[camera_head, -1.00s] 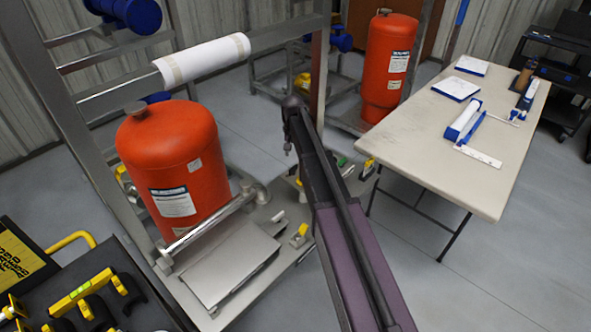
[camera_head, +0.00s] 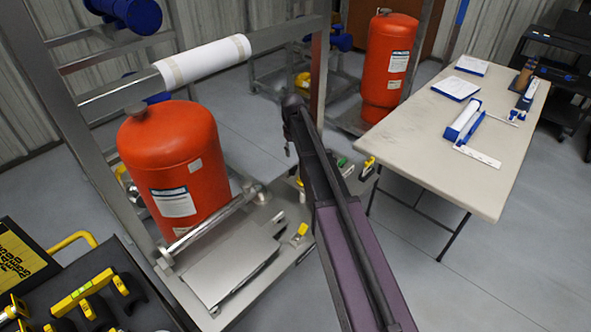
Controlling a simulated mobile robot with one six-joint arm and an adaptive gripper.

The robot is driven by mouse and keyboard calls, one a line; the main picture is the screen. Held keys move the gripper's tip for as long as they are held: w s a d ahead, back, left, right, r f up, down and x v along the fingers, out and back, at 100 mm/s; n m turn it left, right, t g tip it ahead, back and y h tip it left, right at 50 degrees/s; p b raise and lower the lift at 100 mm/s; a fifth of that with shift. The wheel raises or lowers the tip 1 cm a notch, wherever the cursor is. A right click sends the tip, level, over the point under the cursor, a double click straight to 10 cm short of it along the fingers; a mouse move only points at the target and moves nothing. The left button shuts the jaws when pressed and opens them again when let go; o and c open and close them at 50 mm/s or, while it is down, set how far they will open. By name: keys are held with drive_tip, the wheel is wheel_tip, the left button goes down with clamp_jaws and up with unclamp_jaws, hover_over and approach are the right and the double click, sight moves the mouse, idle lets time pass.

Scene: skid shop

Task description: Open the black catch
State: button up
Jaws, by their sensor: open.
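I cannot make out the black catch in this view. My arm (camera_head: 340,220) reaches up from the bottom right over the metal skid (camera_head: 228,262), and its far part bends down behind the long link. My gripper is hidden from this view, so where it is relative to the catch cannot be seen. On the skid stand an orange tank (camera_head: 172,165), a flat grey metal plate (camera_head: 230,262) and a small yellow-handled fitting (camera_head: 299,234).
A folding table (camera_head: 430,125) with papers and blue tools stands at right. A second orange tank (camera_head: 388,65) is behind. A black cart top (camera_head: 120,285) with yellow tools is at lower left. The metal frame post (camera_head: 320,70) rises near my arm. The floor at lower right is clear.

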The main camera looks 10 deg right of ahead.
drive_tip(key=shift+r+n, duration=0.1)
drive_tip(key=shift+n, duration=0.2)
drive_tip(key=shift+r+n+p, duration=0.15)
drive_tip(key=shift+n+p, duration=0.05)
drive_tip(key=shift+n, duration=0.7)
drive_tip(key=shift+r+n+p, duration=0.15)
drive_tip(key=shift+n+p, duration=0.05)
drive_tip(key=shift+n, duration=0.7)
drive_tip(key=s+m, duration=0.7)
drive_tip(key=s, duration=2.2)
drive_tip(key=shift+d, duration=0.15)
drive_tip(key=shift+d, duration=0.15)
